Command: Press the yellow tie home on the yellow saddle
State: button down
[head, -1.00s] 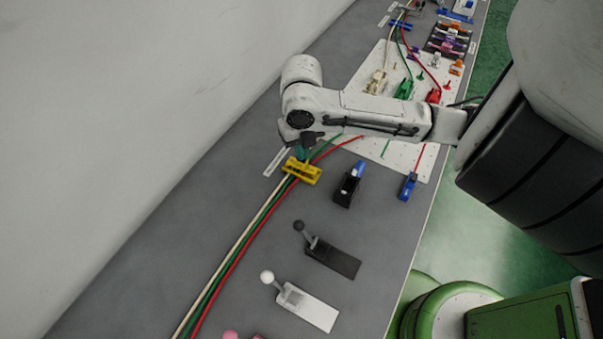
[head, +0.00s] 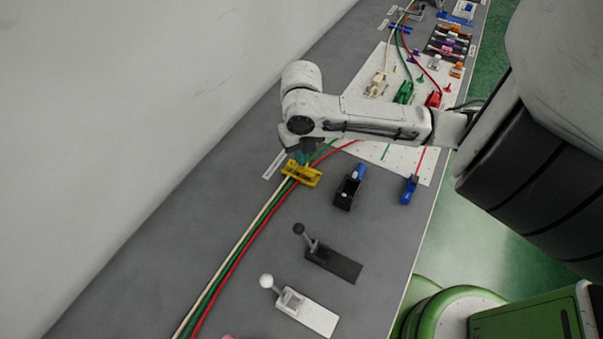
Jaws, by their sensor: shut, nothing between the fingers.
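The yellow saddle (head: 313,180) sits on the grey bench, across the cream, green and red cables. Yellow shows on its top around the cables, but I cannot tell the tie apart from the saddle at this size. My gripper (head: 304,160) is shut, pointing down right at the saddle's upper left part. It hides part of the yellow piece. I cannot tell whether the fingertips touch it.
A black fixture with a blue part (head: 349,188) stands just right of the saddle. A black lever fixture (head: 333,260) and a white lever fixture (head: 304,310) lie nearer. A white board (head: 367,155) with cable clamps lies beyond my arm. The bench's left part is clear.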

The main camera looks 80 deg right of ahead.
notch_tip(320, 180, up, 4)
jog(key=p, duration=0.3)
notch_tip(320, 180, up, 10)
jog(key=shift+r+b, duration=0.25)
jog(key=shift+b, duration=0.05)
dwell(0.6)
